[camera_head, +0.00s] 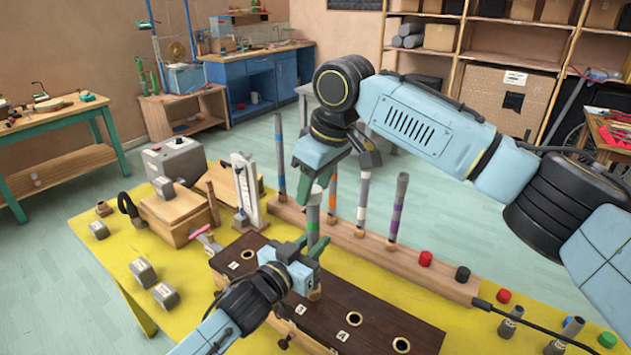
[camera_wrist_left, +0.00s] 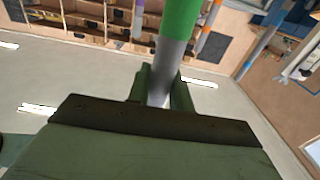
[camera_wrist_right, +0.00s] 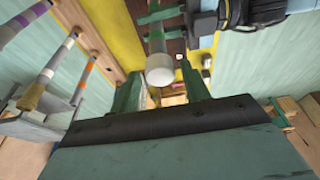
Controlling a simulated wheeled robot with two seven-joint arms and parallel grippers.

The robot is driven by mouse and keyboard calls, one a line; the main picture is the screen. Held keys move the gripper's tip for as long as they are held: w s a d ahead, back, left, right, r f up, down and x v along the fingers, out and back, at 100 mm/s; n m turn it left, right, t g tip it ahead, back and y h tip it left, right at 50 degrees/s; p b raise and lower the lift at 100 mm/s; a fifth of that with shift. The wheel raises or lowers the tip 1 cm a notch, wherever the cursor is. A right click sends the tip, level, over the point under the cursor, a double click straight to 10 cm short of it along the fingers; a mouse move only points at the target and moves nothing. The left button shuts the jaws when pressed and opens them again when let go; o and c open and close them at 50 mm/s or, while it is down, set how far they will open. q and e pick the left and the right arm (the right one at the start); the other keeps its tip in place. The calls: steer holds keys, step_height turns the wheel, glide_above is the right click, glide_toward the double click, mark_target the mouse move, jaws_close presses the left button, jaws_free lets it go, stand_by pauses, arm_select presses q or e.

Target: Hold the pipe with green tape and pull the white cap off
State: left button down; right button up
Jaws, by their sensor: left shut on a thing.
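The grey pipe with green tape (camera_head: 313,226) stands roughly upright above the dark wooden box. My left gripper (camera_head: 308,252) is shut on its lower part; the left wrist view shows the pipe (camera_wrist_left: 178,30) rising from between the fingers. The white cap (camera_head: 316,190) sits on the pipe's top end. My right gripper (camera_head: 322,178) reaches down from above, open, with its fingers at the cap. In the right wrist view the cap (camera_wrist_right: 160,70) shows between the two green fingertips, with a gap visible on each side.
The dark box with round holes (camera_head: 375,325) lies below on the yellow table (camera_head: 75,225). A wooden rail (camera_head: 345,240) behind holds several upright taped pipes. Red and black caps (camera_head: 462,274) sit at its right end. Metal weights and a grey device (camera_head: 175,160) stand left.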

mark_target(315, 190)
arm_select(q)
steer(key=shift+f, duration=0.1)
arm_select(e)
steer(key=c, duration=0.8)
steer(key=shift+o, duration=0.2)
steer(key=shift+r, duration=0.4)
steer(key=shift+r, duration=0.7)
steer(key=shift+r, duration=0.25)
steer(key=shift+r, duration=1.5)
arm_select(q)
steer(key=c, duration=1.2)
jaws_free()
steer(key=shift+o, duration=0.2)
